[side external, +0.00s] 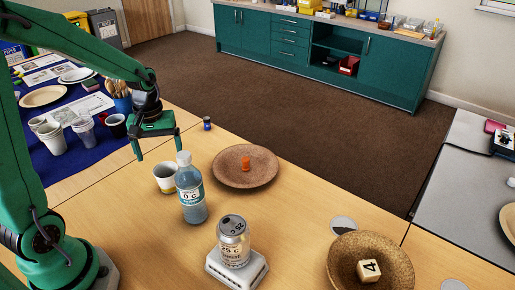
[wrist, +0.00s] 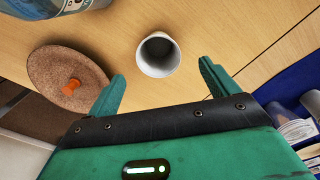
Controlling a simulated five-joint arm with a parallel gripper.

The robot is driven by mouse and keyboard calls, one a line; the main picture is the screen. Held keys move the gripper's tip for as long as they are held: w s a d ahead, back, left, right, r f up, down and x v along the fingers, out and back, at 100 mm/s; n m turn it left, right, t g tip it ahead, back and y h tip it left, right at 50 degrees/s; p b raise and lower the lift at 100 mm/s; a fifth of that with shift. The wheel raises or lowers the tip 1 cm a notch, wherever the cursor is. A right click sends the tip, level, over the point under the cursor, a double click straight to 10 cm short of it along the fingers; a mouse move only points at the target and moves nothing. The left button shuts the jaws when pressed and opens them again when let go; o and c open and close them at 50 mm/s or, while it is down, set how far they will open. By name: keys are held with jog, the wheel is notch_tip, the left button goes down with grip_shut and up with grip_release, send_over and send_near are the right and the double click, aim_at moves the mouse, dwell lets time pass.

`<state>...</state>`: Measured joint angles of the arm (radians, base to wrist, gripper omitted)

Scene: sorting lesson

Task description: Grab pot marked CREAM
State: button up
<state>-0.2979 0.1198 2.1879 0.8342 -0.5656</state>
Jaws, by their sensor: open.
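No lettering reading CREAM is legible on anything in view. My green gripper (side external: 157,145) is open and empty above the table, up and slightly left of this pot in the side view. Its fingers show spread in the wrist view (wrist: 163,76), with nothing between them that they touch.
A labelled bottle (side external: 191,204) stands close right of the pot. A cork disc (side external: 228,177) with an orange peg, a can (side external: 235,245) on a white stand, a small blue jar (side external: 207,124) and a cork bowl (side external: 400,266) holding a numbered cube are around. Cups (side external: 52,140) crowd the blue cloth.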

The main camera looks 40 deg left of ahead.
aim_at(165, 170)
jog(key=shift+f, duration=1.25)
jog(key=shift+w+f, duration=0.2)
jog(key=shift+f, duration=2.4)
jog(key=c, duration=1)
notch_tip(165, 170, up, 10)
